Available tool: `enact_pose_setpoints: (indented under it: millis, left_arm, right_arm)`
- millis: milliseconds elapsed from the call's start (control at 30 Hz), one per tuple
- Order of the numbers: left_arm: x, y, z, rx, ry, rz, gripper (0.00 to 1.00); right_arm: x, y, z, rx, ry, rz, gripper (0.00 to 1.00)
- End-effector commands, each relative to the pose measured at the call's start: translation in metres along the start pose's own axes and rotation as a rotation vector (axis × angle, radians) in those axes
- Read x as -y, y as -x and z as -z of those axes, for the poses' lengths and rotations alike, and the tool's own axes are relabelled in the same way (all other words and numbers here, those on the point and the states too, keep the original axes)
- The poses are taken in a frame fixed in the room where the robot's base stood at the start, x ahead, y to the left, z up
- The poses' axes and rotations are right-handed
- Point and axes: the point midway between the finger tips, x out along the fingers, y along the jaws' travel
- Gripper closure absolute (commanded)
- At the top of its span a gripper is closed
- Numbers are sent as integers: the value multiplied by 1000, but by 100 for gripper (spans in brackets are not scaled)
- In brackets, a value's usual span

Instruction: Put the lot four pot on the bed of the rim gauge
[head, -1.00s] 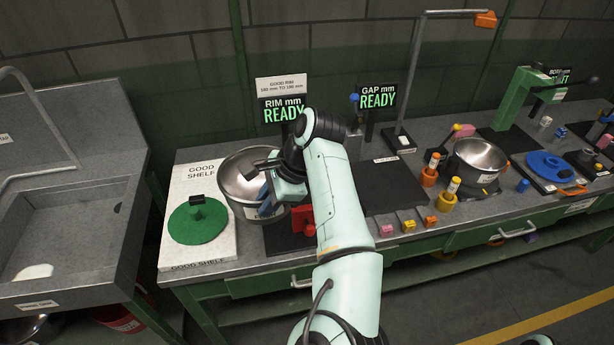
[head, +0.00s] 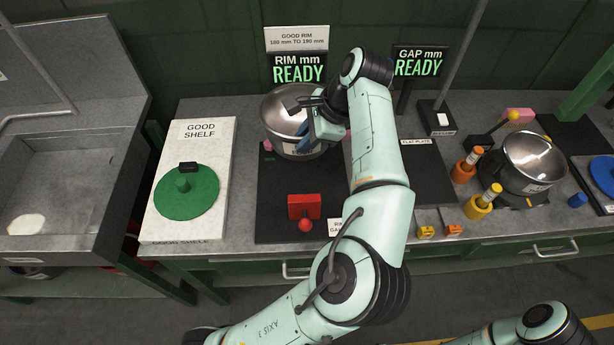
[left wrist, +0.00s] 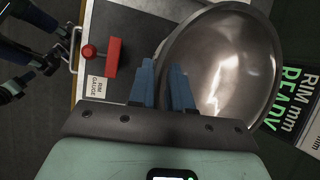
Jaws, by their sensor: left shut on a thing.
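The steel pot (head: 284,112) is in my left gripper, above or on the back part of the black bed of the rim gauge (head: 282,192). I cannot tell whether its base touches. My left gripper (head: 308,132) is shut on its rim at the right side. In the left wrist view, the pot's bowl (left wrist: 225,70) is empty and its rim passes between the blue fingers (left wrist: 163,85). A label on the pot is mostly hidden by the gripper. The rim gauge display (head: 298,69) reads READY. My right gripper is not in view.
A red block with a knob (head: 304,206) stands at the bed's front. The white good shelf (head: 215,150), left, holds a green disc (head: 186,192). A second steel pot (head: 533,158) stands at right near orange and yellow pieces. The flat plate (head: 425,165) is bare where visible.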

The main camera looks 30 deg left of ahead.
Motion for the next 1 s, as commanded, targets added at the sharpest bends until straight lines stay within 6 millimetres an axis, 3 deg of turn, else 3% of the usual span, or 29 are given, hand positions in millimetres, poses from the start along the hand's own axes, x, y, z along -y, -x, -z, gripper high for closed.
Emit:
enact_pose_setpoints:
  millis: [33, 200, 400, 667, 1000]
  left_arm:
    - [-5, -15, 7, 2, -1, -1, 100]
    - [-12, -52, 25, 1, -1, 1, 100]
    - [-20, -86, 42, 1, -1, 3, 100]
    - [-22, -101, 49, 0, 1, 4, 100]
    - [-30, -135, 66, 1, 2, 4, 100]
  right_arm:
    - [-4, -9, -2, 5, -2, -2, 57]
    - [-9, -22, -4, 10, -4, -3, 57]
    - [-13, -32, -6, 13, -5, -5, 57]
    - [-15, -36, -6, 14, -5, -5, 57]
    - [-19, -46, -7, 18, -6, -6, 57]
